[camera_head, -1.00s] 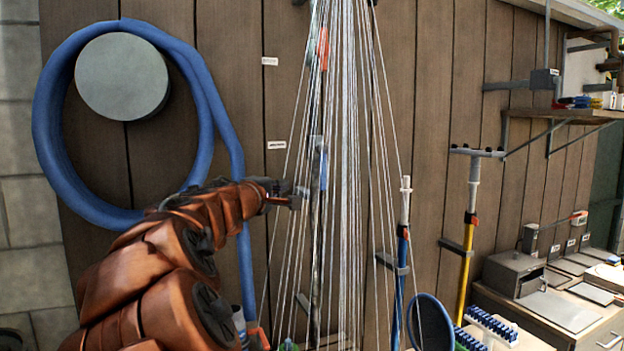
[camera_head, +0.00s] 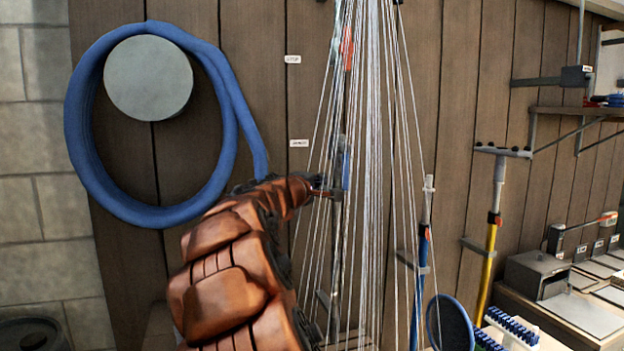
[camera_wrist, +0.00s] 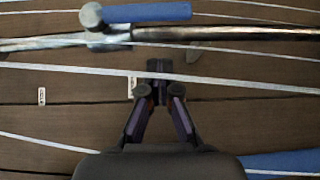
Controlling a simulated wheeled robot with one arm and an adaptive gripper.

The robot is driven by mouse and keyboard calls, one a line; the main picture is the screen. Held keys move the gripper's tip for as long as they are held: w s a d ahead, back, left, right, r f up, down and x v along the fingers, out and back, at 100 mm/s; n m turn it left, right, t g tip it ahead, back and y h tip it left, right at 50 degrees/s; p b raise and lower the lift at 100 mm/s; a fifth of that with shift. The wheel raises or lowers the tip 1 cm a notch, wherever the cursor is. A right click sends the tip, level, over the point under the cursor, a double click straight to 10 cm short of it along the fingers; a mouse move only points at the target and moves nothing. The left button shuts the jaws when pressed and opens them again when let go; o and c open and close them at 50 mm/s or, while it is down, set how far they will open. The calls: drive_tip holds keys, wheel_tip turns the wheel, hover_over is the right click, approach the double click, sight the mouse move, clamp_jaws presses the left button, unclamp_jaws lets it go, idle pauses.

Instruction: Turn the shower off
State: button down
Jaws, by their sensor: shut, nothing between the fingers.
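The shower is a metal pipe (camera_head: 338,225) standing in front of the plank wall, with white water streams (camera_head: 372,130) fanning down around it. A red lever (camera_head: 346,48) is high on the pipe and a blue lever (camera_head: 345,170) is lower. In the wrist view the blue lever (camera_wrist: 148,12) lies alongside the pipe (camera_wrist: 230,34), with a round grey pivot (camera_wrist: 92,15) at one end. My gripper (camera_head: 326,192) is beside the pipe near the blue lever, among the streams. In the wrist view my gripper (camera_wrist: 158,80) is shut and empty, apparently short of the pipe.
A blue hose (camera_head: 88,150) hangs round a grey disc (camera_head: 148,77) to the left, partly behind my arm. Poles (camera_head: 424,250), a blue-rimmed net (camera_head: 450,322) and a shelf (camera_head: 575,111) are to the right. A grey box (camera_head: 537,274) sits on the counter at lower right.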

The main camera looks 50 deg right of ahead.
sight(343, 166)
drive_tip(key=shift+s+d+p, duration=0.2)
drive_tip(key=shift+s+d, duration=0.15)
drive_tip(key=shift+d, duration=0.35)
drive_tip(key=shift+s+d+p, duration=0.15)
drive_tip(key=shift+s+d, duration=0.2)
drive_tip(key=shift+d, duration=0.3)
drive_tip(key=shift+s+d+p, duration=0.2)
drive_tip(key=shift+s+d, duration=0.15)
drive_tip(key=shift+d, duration=0.35)
drive_tip(key=shift+f+b, duration=0.2)
drive_tip(key=shift+b, duration=0.7)
